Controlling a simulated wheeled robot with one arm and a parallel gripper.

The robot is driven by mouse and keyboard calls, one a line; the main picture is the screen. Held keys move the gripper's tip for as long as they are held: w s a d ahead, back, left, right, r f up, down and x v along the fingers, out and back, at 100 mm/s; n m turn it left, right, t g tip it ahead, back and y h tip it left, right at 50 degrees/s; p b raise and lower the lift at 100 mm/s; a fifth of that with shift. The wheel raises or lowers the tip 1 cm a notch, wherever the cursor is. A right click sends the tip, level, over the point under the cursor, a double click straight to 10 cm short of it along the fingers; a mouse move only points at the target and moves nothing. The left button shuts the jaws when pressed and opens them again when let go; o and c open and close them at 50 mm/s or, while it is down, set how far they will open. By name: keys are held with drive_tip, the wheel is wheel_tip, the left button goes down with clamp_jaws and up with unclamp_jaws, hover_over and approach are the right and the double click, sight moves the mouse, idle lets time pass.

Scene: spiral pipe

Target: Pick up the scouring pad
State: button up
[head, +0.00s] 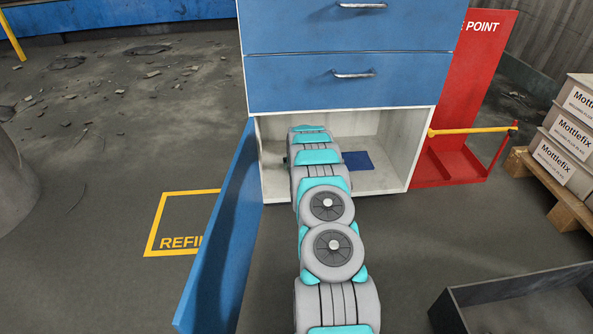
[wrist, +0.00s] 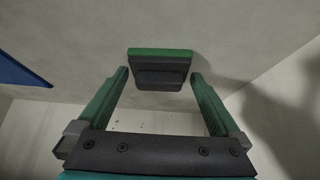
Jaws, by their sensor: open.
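The scouring pad (wrist: 160,65), a dark block with a green edge, shows in the wrist view against a pale cabinet surface. My gripper (wrist: 160,76) is open, with one green finger on each side of the pad's near end. Gaps show between both fingers and the pad, and I see no contact. In the head view, my arm reaches into the open bottom compartment of the blue and white cabinet (head: 388,180). The arm hides the pad and the fingers there.
A blue flat piece (head: 357,161) lies in the compartment right of my arm; the wrist view shows a blue piece (wrist: 20,82) at left. The open blue door (head: 217,235) stands close left of my arm. A red stand (head: 480,90) is at right. A dark tray (head: 520,295) lies front right.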

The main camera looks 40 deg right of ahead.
drive_tip(key=c, duration=1.1)
drive_tip(key=shift+r, duration=0.1)
wheel_tip(320, 180, up, 3)
drive_tip(key=shift+r+p, duration=0.2)
drive_tip(key=shift+p, duration=0.2)
drive_tip(key=s+a, duration=0.3)
drive_tip(key=a, duration=0.1)
drive_tip(key=s+a+r+p, duration=0.1)
drive_tip(key=s+a, duration=0.2)
drive_tip(key=s, duration=0.1)
drive_tip(key=s+a, duration=0.4)
drive_tip(key=shift+a+r+p, duration=0.2)
drive_tip(key=shift+a+p, duration=0.1)
drive_tip(key=shift+p, duration=0.05)
